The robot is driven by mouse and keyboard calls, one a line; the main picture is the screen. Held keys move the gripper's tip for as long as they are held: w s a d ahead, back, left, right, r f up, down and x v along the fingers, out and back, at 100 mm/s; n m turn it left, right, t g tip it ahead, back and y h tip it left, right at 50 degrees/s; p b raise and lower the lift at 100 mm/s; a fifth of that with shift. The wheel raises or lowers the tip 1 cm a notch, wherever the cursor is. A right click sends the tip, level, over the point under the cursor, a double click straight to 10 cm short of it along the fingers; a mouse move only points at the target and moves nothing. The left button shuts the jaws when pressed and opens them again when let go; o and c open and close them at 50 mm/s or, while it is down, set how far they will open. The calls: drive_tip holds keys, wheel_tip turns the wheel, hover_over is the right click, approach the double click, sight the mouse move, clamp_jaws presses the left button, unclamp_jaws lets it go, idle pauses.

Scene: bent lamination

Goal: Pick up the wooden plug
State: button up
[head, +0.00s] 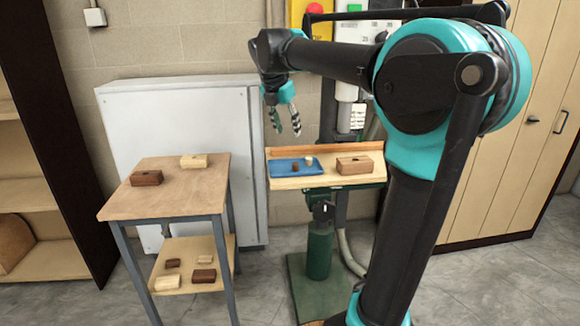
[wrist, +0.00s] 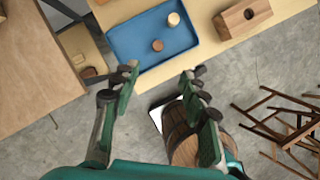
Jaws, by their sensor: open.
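A small pale wooden plug (head: 309,161) stands in a blue tray (head: 282,168) on the tilted-looking wooden bench. It also shows in the wrist view (wrist: 173,19). A shorter brown wooden plug (head: 295,167) is in the same tray, also in the wrist view (wrist: 157,45). I cannot tell which plug the task names. My gripper (head: 285,122) is open and empty, pointing down above the tray in the head view. In the wrist view its fingers (wrist: 161,78) are apart, with the tray beyond the fingertips.
A wooden block with a hole (head: 354,165) sits right of the tray. A side table (head: 165,205) at left carries two blocks, with several more on its lower shelf (head: 215,246). The wrist view shows a barrel (wrist: 185,140) and wooden stools (wrist: 290,120) on the floor.

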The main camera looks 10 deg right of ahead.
hover_over(295, 164)
drive_tip(key=s, duration=0.2)
drive_tip(key=f, duration=0.9)
drive_tip(key=shift+w+a+f, duration=0.25)
drive_tip(key=shift+a+f, duration=0.1)
drive_tip(key=shift+a, duration=0.05)
drive_tip(key=shift+a+x, duration=0.15)
drive_tip(key=shift+x, duration=1.15)
drive_tip(key=shift+a+x, duration=0.1)
drive_tip(key=shift+x, duration=1.2)
drive_tip(key=shift+c, duration=0.6)
drive_tip(key=c, duration=0.7)
